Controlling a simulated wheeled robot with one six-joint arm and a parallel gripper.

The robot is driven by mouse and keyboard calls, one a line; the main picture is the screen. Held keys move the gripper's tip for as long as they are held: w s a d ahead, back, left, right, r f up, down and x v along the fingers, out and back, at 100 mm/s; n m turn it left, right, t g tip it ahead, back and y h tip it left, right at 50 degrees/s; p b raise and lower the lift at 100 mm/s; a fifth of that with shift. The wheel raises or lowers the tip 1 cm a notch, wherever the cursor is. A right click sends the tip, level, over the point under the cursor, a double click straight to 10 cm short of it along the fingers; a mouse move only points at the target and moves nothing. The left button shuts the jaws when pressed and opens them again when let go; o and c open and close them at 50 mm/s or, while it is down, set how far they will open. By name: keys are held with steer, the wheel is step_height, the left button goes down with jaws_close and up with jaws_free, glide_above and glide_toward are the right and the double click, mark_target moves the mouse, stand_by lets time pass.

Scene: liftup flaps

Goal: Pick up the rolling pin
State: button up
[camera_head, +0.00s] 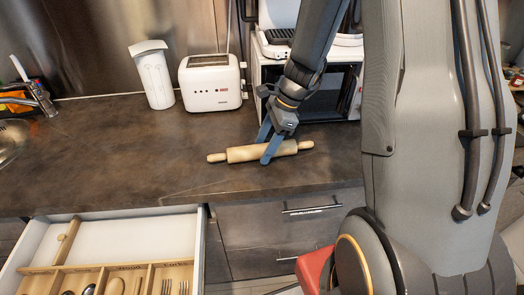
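The light wooden rolling pin (242,154) lies on its side on the dark countertop, near its front edge, with its handles pointing left and right. My gripper (264,153) reaches down over the middle of it from above. One blue finger is in front of the pin's body and the other is behind it, with its tip partly hidden by the pin. The fingers are apart with the pin between them. I cannot tell whether both fingers press on it. The pin appears to rest on the counter.
A white toaster (211,83) and a white paper-towel-like roll (154,76) stand at the back. A white-framed appliance (342,88) stands behind my gripper. An open cutlery drawer (137,230) juts out at lower left. The counter left of the pin is clear up to the sink.

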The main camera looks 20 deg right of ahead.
steer(key=c, duration=1.3)
steer(key=shift+o, duration=0.2)
steer(key=shift+r, duration=0.1)
